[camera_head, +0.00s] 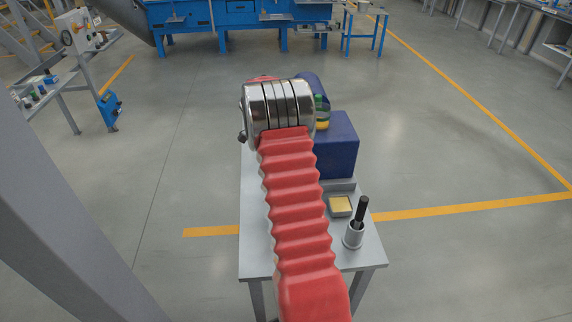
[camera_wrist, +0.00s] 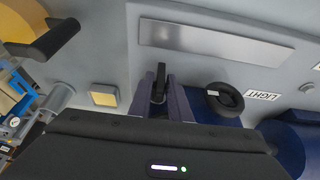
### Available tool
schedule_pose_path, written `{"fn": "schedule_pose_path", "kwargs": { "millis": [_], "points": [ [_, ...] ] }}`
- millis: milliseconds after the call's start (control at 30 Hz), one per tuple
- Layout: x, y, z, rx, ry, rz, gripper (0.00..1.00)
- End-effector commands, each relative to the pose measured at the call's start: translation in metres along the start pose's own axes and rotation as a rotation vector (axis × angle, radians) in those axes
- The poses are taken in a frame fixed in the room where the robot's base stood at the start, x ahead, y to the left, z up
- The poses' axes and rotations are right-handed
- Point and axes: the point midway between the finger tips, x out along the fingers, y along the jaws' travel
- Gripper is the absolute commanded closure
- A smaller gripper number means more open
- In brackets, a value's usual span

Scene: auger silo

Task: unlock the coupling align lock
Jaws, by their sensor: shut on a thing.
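In the wrist view my gripper (camera_wrist: 161,96) reaches over a grey surface. Its two purple-grey fingers are closed on a slim black lever-like piece (camera_wrist: 159,84). The base of that piece is hidden, and no label on it is readable, so I cannot tell for sure that it is the coupling align lock. In the head view the gripper is hidden behind my chrome wrist and red arm, which lie over a small grey table (camera_head: 256,255).
A black ring (camera_wrist: 224,98) and a LIGHT label (camera_wrist: 262,95) lie right of the fingers. A bare metal plate (camera_wrist: 195,38) is above them. A blue box (camera_head: 337,145), a yellow-topped tray (camera_head: 340,206) and a black-handled cylinder (camera_head: 354,235) stand on the table's right.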

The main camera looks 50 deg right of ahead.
Motion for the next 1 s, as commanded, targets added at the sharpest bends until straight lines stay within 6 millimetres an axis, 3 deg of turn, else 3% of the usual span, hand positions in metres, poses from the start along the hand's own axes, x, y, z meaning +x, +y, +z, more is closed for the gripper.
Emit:
{"fn": "schedule_pose_path", "kwargs": {
  "millis": [1000],
  "points": [
    [0.002, -0.0085, -0.0001, -0.124, -0.001, 0.295, 1.0]
  ]
}}
